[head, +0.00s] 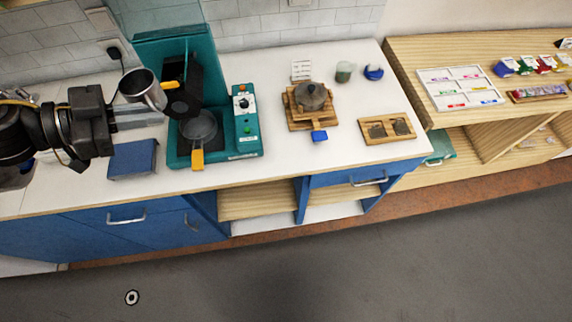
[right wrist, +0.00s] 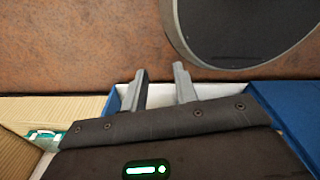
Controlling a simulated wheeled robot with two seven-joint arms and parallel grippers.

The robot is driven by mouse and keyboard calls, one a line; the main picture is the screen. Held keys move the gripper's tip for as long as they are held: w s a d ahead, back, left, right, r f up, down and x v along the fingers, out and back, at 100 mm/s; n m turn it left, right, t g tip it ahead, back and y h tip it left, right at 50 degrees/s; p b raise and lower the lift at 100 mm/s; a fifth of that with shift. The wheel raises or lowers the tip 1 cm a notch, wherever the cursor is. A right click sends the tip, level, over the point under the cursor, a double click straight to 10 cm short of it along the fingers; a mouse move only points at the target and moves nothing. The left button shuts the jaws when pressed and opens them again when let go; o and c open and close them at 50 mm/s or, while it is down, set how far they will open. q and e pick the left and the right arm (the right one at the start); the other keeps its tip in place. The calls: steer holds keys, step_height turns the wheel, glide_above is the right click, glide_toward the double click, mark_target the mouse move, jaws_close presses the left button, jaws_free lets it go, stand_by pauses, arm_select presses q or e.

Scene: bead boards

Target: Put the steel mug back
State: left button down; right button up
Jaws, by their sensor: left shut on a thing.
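The steel mug (head: 141,88) is in the head view at the upper left, tilted, with its dark opening toward the camera. My left gripper (head: 150,112) comes in from the left and is shut on the mug, which appears held above the white counter. The fingers' exact contact on the mug is partly hidden. My right gripper (right wrist: 160,90) shows only in the right wrist view. Its two grey fingers stand apart with nothing between them.
The teal machine (head: 247,120) with a small pan (head: 199,128) stands right of the mug. A blue pad (head: 133,158) lies below my left gripper. A wooden stand with a dark pot (head: 311,96) and a wooden tray (head: 387,129) are further right.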

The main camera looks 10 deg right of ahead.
arm_select(q)
steer(key=w+a+f+n+t+y+b, duration=0.1)
steer(key=f+b, duration=0.4)
steer(key=f, duration=0.5)
steer(key=w+a+f+n+t+b, duration=0.2)
steer(key=w+a+f+b, duration=0.1)
steer(key=f, duration=0.8)
steer(key=shift+w+f+n+t+y+b, duration=0.15)
steer(key=shift+w+n+t+y+b, duration=0.2)
steer(key=shift+w+b, duration=0.35)
